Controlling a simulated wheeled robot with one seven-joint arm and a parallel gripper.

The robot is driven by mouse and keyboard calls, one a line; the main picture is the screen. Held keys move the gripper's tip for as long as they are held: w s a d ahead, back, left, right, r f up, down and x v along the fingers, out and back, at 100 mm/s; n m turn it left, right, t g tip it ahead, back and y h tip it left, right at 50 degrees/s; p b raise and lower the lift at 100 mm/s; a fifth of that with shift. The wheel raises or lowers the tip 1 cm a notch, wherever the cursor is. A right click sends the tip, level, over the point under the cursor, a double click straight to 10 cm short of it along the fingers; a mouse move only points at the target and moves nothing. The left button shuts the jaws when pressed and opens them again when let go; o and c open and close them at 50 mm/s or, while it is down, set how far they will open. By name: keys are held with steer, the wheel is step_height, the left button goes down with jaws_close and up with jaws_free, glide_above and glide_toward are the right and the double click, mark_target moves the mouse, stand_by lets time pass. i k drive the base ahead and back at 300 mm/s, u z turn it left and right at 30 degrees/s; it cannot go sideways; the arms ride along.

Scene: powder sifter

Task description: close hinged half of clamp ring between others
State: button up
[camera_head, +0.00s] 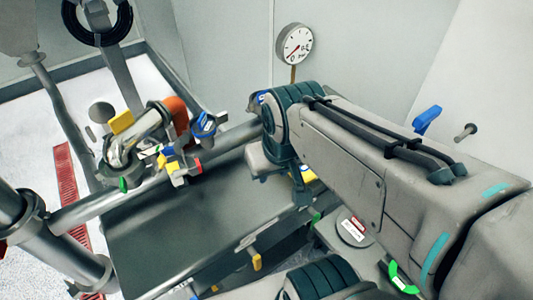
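A cluster of metal clamp parts (148,138) sits on the grey horizontal pipe, left of centre. It has a curved silver piece and small yellow, orange, blue, green and red parts. I cannot tell which piece is the hinged half or whether it is open. My arm reaches in from the right and bends down at a teal-ringed joint. Below that joint is a pale block that seems to be part of my gripper (268,162), right of the cluster and apart from it in the picture. Its fingertips cannot be made out.
A grey sloped metal surface (165,235) lies under the pipe. A round gauge (294,44) stands at the back wall. A blue handle (427,119) and a knob (466,132) are at right. A vertical pipe joint (28,208) stands at left.

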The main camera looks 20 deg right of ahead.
mark_target(178, 157)
steer(key=k, duration=1.05)
steer(key=u, duration=0.4)
steer(key=i, duration=1.05)
steer(key=u, duration=0.1)
